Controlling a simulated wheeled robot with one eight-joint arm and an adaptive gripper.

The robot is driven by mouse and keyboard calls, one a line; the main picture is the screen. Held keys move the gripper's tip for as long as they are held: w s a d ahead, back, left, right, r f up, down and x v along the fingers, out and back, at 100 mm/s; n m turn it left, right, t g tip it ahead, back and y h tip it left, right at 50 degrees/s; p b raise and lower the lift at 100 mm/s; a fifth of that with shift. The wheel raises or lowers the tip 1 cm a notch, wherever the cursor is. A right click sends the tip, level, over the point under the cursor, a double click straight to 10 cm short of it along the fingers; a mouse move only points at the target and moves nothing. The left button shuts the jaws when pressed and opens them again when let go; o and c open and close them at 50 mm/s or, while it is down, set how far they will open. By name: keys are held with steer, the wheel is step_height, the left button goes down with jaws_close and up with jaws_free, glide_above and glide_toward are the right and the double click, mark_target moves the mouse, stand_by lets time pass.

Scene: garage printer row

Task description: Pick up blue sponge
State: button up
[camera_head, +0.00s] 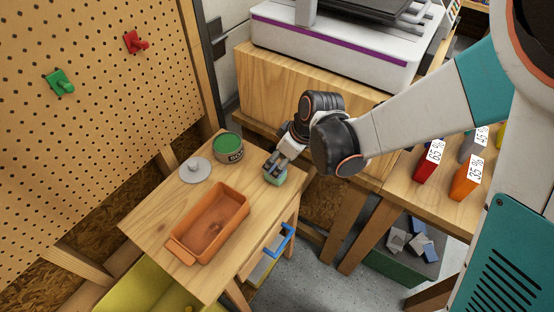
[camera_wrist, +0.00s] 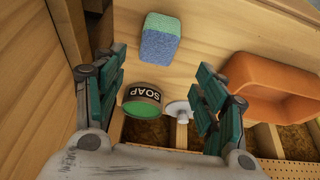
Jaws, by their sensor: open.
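The blue sponge is a small block with one blue part and one green part. It lies on the wooden table top in the wrist view (camera_wrist: 159,45), just beyond the fingertips. In the head view the sponge (camera_head: 276,179) is partly covered by my gripper (camera_head: 275,169), near the table's right edge. My gripper also shows in the wrist view (camera_wrist: 160,76), its two teal-padded fingers wide apart with nothing between them. Whether the fingers touch the sponge cannot be told.
A SOAP tin with a green top (camera_head: 228,148) stands close left of the sponge. A grey round lid with a knob (camera_head: 195,170) and an orange tray (camera_head: 186,228) share the small table (camera_head: 150,207). A pegboard (camera_head: 90,130) rises at left; a printer (camera_head: 340,35) stands behind.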

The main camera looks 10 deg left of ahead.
steer(key=b+x, duration=0.1)
steer(key=x, duration=0.1)
steer(key=b+x, duration=0.1)
steer(key=x, duration=0.2)
steer(key=b+x, duration=0.1)
steer(key=x, duration=0.1)
steer(key=shift+w+d+f, duration=0.15)
steer(key=shift+d+f, duration=0.2)
steer(key=shift+r, duration=0.1)
steer(key=c, duration=1)
steer(key=shift+c, duration=0.2)
step_height(320, 180, up, 20)
steer(key=p, duration=0.7)
steer(key=shift+o, duration=0.4)
steer(key=shift+c, duration=0.4)
